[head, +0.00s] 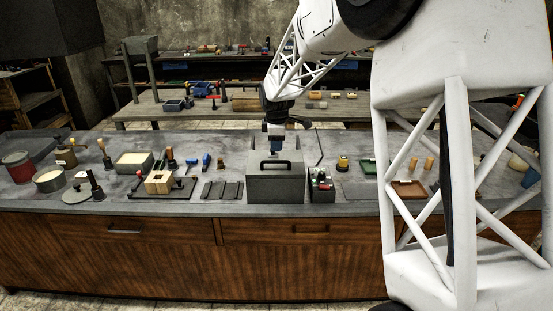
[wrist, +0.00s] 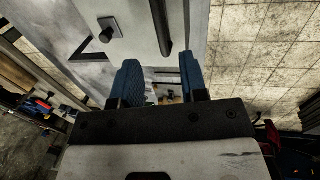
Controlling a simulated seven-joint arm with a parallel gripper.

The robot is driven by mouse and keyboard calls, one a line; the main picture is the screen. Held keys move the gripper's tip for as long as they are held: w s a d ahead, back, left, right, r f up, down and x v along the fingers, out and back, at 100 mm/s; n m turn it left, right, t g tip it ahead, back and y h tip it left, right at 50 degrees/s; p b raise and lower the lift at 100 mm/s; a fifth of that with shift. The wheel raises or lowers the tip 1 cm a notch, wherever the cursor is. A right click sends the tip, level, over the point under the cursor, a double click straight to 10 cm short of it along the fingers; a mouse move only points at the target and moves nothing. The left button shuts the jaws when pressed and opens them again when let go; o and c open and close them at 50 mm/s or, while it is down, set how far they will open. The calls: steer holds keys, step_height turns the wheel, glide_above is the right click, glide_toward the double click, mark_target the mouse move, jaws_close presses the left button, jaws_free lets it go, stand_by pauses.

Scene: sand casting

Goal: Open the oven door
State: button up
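The oven is most likely the grey box (head: 275,188) near the middle of the grey bench. A black bar handle (head: 268,163) shows at the upper part of its front, and the front looks shut. My gripper (head: 276,142) points down above the box, apart from the handle as far as I can tell. In the wrist view my gripper (wrist: 160,70) is open, with its two blue fingers apart and nothing held between them. A dark bar (wrist: 161,28) on a pale surface lies beyond the fingertips; I cannot tell whether it is the same handle.
A small dark holder (head: 321,186) with red items stands right beside the box. Dark flat bars (head: 222,191) lie to its left, and a wooden block (head: 159,183) is farther left. My white arm links cover the right side. The bench front has drawers with handles (head: 310,229).

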mark_target(276, 161)
steer(key=shift+f, duration=0.1)
steer(key=shift+w+f, duration=0.25)
steer(key=shift+f, duration=1)
steer(key=shift+w+f, duration=0.25)
steer(key=shift+f, duration=0.95)
steer(key=shift+w+f, duration=0.25)
steer(key=shift+f, duration=1)
jaws_close()
